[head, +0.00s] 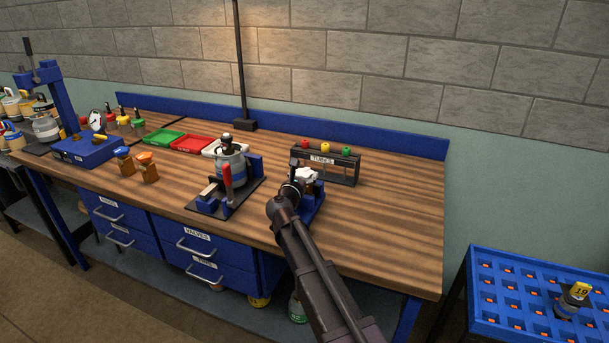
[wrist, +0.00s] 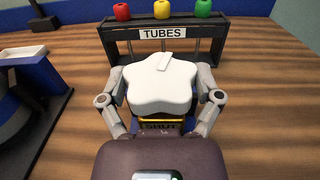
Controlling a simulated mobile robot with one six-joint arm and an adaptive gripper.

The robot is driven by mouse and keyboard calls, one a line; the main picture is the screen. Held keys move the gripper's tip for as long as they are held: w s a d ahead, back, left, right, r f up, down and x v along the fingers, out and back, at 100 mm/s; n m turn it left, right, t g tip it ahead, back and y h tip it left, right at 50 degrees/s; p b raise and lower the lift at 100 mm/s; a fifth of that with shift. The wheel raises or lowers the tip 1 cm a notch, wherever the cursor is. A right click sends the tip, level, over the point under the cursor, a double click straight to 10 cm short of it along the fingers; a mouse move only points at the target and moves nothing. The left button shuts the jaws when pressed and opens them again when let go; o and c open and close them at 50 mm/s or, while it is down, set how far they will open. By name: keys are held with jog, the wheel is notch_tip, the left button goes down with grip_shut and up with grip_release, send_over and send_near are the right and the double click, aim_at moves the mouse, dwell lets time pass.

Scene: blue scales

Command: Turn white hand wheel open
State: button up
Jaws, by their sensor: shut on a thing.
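The white hand wheel (wrist: 160,88) is a lobed knob in the middle of the wrist view, with a small raised white bar on its top pointing up and slightly right. In the head view the wheel (head: 307,175) shows as a small white shape on a blue mount (head: 313,208), partly hidden by my gripper (head: 296,187).
A black rack labelled "TUBES" (head: 323,160) with red, yellow and green knobs stands just behind the wheel. A clamp fixture (head: 225,195) holding a grey vessel stands to the left. Red (head: 190,143) and green trays lie farther left. The right end of the wooden bench (head: 405,215) is clear.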

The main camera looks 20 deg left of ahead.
jog(key=shift+n+g+y, duration=0.3)
jog(key=shift+n+y, duration=1.4)
jog(key=shift+y, duration=1)
jog(key=o, duration=0.9)
jog(key=v, duration=1.2)
jog(key=shift+f, duration=0.1)
